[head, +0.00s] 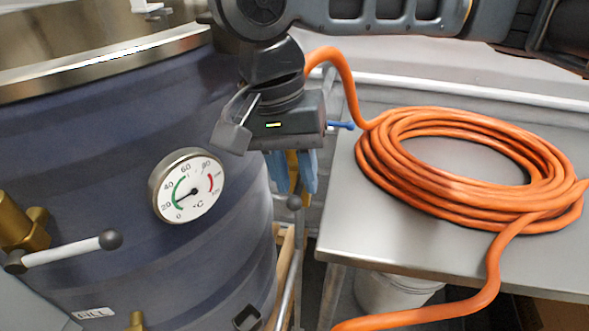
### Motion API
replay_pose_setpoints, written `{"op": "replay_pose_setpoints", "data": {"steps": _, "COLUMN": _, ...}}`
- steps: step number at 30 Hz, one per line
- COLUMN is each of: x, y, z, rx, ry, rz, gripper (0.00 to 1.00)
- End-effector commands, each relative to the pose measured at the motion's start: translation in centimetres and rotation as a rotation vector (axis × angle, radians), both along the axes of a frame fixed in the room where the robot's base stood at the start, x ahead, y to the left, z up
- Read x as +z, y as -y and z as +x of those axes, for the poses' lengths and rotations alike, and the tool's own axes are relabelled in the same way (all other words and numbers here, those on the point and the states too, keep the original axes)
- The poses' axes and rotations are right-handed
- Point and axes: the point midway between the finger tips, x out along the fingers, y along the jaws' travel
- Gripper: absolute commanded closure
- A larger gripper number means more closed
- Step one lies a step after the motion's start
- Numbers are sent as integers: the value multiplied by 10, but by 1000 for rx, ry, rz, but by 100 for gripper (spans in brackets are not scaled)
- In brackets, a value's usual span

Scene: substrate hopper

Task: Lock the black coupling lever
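My gripper (292,175) points down beside the right side of the dark blue hopper drum (90,150). Its two blue fingers stand a little apart, and a brass-coloured part shows between or behind them. I cannot tell whether they touch it. A black ball knob (294,202) on a thin grey stem sits just below the fingers. I cannot tell whether it belongs to the coupling lever. The coupling itself is mostly hidden behind my gripper. A second lever (70,249), pale with black ball ends, sits at the lower left by a brass fitting (20,222).
A dial thermometer (189,186) juts from the drum. A thick orange hose (460,190) lies coiled on a steel table (350,225); one end rises behind my gripper, another hangs over the front edge. A white bucket (395,292) stands below. A narrow gap separates drum and table.

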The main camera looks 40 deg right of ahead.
Motion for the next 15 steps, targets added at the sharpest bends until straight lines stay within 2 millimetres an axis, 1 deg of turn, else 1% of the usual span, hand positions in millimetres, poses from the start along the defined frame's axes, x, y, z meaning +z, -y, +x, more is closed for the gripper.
{"op": "replay_pose_setpoints", "data": {"steps": 1, "x": 0, "y": 0, "z": 0, "rx": 0, "ry": 0, "rz": 0, "gripper": 66}}
{"op": "replay_pose_setpoints", "data": {"steps": 2, "x": 0, "y": 0, "z": 0, "rx": -1, "ry": 0, "rz": 0, "gripper": 63}}
{"op": "replay_pose_setpoints", "data": {"steps": 3, "x": 0, "y": 0, "z": 0, "rx": -1, "ry": 0, "rz": 0, "gripper": 62}}
{"op": "replay_pose_setpoints", "data": {"steps": 10, "x": 2, "y": 0, "z": 0, "rx": -2, "ry": 1, "rz": 0, "gripper": 62}}
{"op": "replay_pose_setpoints", "data": {"steps": 13, "x": 9, "y": -1, "z": 2, "rx": -2, "ry": 2, "rz": 0, "gripper": 62}}
{"op": "replay_pose_setpoints", "data": {"steps": 15, "x": 19, "y": -2, "z": 4, "rx": -2, "ry": 3, "rz": 1, "gripper": 62}}
